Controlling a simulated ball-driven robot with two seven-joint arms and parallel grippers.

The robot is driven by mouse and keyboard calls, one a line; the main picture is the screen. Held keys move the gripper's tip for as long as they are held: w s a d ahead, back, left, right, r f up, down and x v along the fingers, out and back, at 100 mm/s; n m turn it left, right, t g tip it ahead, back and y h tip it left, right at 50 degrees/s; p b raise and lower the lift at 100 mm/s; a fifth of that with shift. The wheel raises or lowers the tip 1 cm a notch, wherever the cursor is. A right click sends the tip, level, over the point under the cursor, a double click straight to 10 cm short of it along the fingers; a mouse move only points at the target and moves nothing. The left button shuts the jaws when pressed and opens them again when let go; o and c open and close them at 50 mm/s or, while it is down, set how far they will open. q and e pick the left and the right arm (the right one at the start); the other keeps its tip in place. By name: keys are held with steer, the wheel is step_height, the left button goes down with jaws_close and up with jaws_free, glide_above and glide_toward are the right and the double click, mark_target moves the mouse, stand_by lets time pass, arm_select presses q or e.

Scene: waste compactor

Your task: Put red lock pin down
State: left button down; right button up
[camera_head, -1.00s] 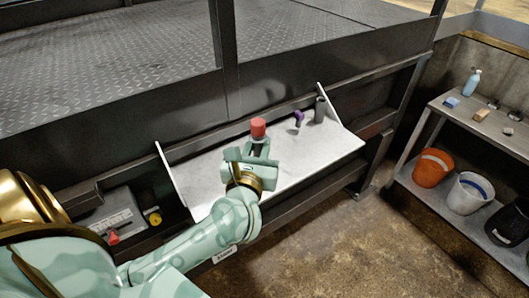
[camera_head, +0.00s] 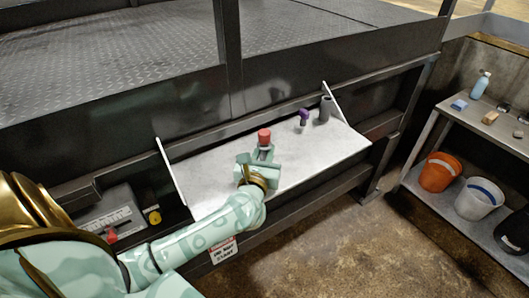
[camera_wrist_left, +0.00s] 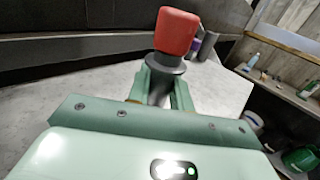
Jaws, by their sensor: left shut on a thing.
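The red lock pin (camera_head: 264,134) has a red head above a dark collar and shank. It stands about upright over the white shelf (camera_head: 208,179). My left gripper (camera_head: 263,153) is shut on its dark shank, below the red head. In the left wrist view the red lock pin (camera_wrist_left: 176,32) rises between the fingers of my left gripper (camera_wrist_left: 160,88). The pin's lower end is hidden by the gripper, so I cannot tell whether it touches the shelf. My right gripper is not in view.
A purple-topped object (camera_head: 304,115) and a dark grey cylinder (camera_head: 325,108) stand at the shelf's far right. The shelf has raised side plates. A side bench at right holds an orange bucket (camera_head: 439,172) and a white bucket (camera_head: 479,199).

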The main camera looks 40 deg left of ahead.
arm_select(q)
steer(key=c, duration=1.3)
jaws_free()
steer(key=shift+f, duration=0.15)
steer(key=shift+o, duration=0.2)
steer(key=shift+s+d+r, duration=0.1)
steer(key=shift+r, duration=0.1)
steer(key=v, duration=1.1)
steer(key=shift+s+d+b, duration=0.15)
steer(key=shift+s+b, duration=0.15)
steer(key=shift+s, duration=0.05)
